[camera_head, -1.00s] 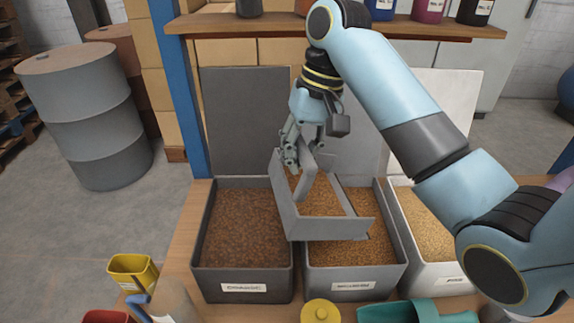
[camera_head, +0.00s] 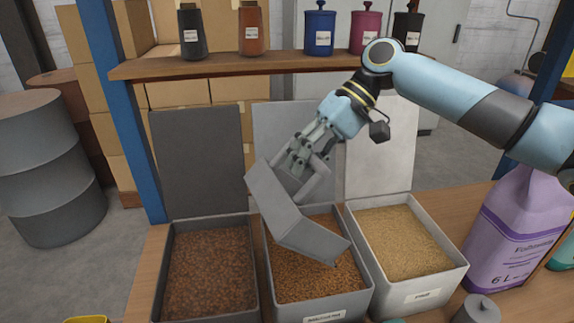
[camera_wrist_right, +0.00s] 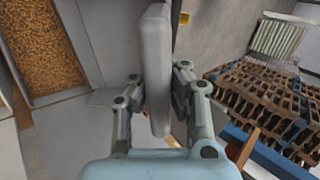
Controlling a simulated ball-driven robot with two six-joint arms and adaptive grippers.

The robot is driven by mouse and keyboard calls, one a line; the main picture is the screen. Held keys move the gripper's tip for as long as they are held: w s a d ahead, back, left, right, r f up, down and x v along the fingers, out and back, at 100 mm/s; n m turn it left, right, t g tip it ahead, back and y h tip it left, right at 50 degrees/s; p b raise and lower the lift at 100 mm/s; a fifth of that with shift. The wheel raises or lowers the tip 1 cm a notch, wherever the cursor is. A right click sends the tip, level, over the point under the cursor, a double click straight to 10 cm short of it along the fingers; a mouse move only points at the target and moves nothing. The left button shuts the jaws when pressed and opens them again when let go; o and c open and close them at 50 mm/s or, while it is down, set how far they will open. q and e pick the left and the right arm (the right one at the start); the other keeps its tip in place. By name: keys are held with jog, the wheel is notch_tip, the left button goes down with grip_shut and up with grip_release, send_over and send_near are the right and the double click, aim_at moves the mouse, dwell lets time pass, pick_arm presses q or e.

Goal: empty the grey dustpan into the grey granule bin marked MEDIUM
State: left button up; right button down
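The grey dustpan (camera_head: 300,222) is tilted steeply above the middle bin, its lower edge slanting down to the right over the granules. Its inside is hidden from the head view, so I cannot tell whether it holds anything. My right gripper (camera_head: 300,160) is shut on its handle; the grey handle (camera_wrist_right: 158,75) stands between the fingers in the wrist view. The grey bin marked MEDIUM (camera_head: 352,302) is the middle of three, lid up, with orange-brown granules inside. My left gripper is not in view.
A dark grey bin (camera_head: 160,285) with coarser brown granules stands left, and a light bin (camera_head: 435,287) with pale granules stands right. A purple jug (camera_head: 520,235) is at the right. A shelf (camera_head: 250,63) with several jars runs behind.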

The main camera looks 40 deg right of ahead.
jog(key=s+d+t+y, duration=0.1)
jog(key=d+y, duration=0.2)
jog(key=d, duration=0.3)
jog(key=shift+s+y, duration=0.4)
dwell(0.4)
